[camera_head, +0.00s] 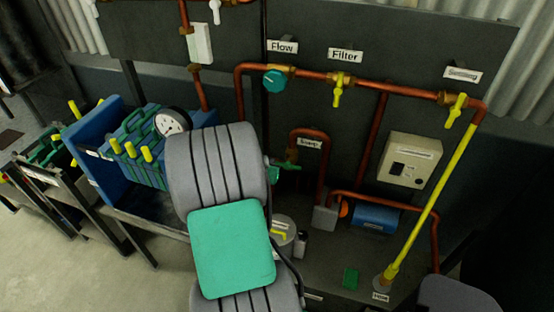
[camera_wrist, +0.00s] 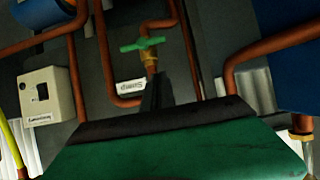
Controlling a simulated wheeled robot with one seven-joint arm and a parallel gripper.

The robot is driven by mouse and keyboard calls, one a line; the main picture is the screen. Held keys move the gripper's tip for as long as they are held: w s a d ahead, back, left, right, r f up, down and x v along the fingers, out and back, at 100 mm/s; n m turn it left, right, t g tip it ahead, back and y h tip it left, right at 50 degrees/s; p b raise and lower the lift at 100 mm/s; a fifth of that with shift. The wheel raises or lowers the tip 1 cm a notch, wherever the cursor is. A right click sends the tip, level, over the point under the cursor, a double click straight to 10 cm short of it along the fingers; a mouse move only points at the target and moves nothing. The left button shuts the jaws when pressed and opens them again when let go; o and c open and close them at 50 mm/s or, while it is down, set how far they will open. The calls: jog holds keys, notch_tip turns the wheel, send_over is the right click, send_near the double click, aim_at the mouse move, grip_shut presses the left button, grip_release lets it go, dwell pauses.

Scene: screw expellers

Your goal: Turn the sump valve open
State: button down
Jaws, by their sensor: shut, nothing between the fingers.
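The sump valve has a green handle that shows in the wrist view (camera_wrist: 143,44) on a brass body joined to copper pipe. The handle lies roughly level across that picture. An upside-down "Sump" label (camera_wrist: 131,87) is on the panel beside it. In the head view the green handle (camera_head: 287,166) shows just right of my arm, below the "Sump" label (camera_head: 309,143). My gripper (camera_wrist: 157,82) is shut and empty, its dark fingers pointing at the valve just below the handle in the wrist view. I cannot tell whether they touch it. In the head view my arm hides the fingers.
Copper pipes (camera_head: 380,88) run around the valve. A teal flow knob (camera_head: 275,80) and a yellow filter valve (camera_head: 339,90) sit above. A cream control box (camera_head: 410,160), a blue cylinder (camera_head: 375,218) and a yellow pipe (camera_head: 432,205) stand right. Blue-green machinery (camera_head: 140,150) stands left.

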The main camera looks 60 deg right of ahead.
jog(key=p, duration=0.2)
send_over(277, 163)
jog(key=s+a, duration=0.2)
jog(key=a, duration=0.2)
notch_tip(277, 163, down, 4)
jog(key=f, duration=0.1)
jog(key=d+f, duration=0.1)
jog(key=f, duration=0.1)
jog(key=shift+w+d+f, duration=0.2)
jog(key=shift+w+d, duration=0.15)
jog(key=shift+w, duration=0.05)
jog(key=shift+d+f, duration=0.1)
jog(key=shift+f, duration=0.25)
jog(key=shift+f+b, duration=0.2)
jog(key=shift+b, duration=0.1)
